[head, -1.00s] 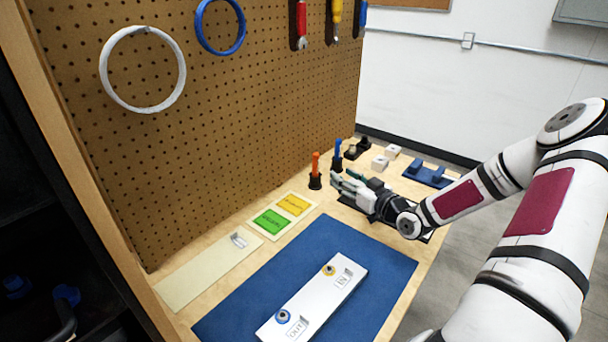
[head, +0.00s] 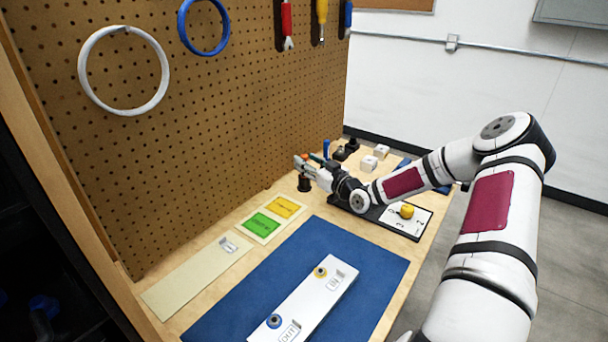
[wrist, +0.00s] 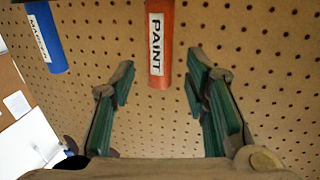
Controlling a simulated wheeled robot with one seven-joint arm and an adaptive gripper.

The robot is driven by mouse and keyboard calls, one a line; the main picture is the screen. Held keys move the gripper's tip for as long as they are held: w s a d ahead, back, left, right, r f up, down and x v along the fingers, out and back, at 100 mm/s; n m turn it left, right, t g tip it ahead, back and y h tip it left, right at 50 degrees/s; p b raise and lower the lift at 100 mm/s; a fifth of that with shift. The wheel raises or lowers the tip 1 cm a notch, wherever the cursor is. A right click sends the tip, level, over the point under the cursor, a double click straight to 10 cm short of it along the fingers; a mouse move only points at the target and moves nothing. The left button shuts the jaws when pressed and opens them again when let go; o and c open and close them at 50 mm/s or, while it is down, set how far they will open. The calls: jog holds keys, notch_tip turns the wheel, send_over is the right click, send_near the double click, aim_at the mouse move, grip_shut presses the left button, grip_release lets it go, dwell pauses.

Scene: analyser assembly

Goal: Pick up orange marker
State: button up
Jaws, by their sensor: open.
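The orange marker (wrist: 160,40), labelled PAINT, shows large at the top of the wrist view, with its near end between my spread fingers. In the head view it is mostly hidden by my gripper, and its black holder (head: 304,184) shows just below the fingers. My gripper (head: 302,164) is open, at the height of the marker above the holder. In the wrist view, the green-padded fingers of my gripper (wrist: 160,78) stand on either side, with gaps to the marker. I see no clear contact.
A blue marker (wrist: 46,38) stands to the left in the wrist view. The pegboard (head: 220,130) rises behind. A yellow knob (head: 407,211) sits on a white plate right of my gripper. White blocks (head: 369,163) stand farther back. A blue mat (head: 250,290) lies in front.

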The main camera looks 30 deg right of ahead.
jog(key=shift+w, duration=1.05)
grip_shut()
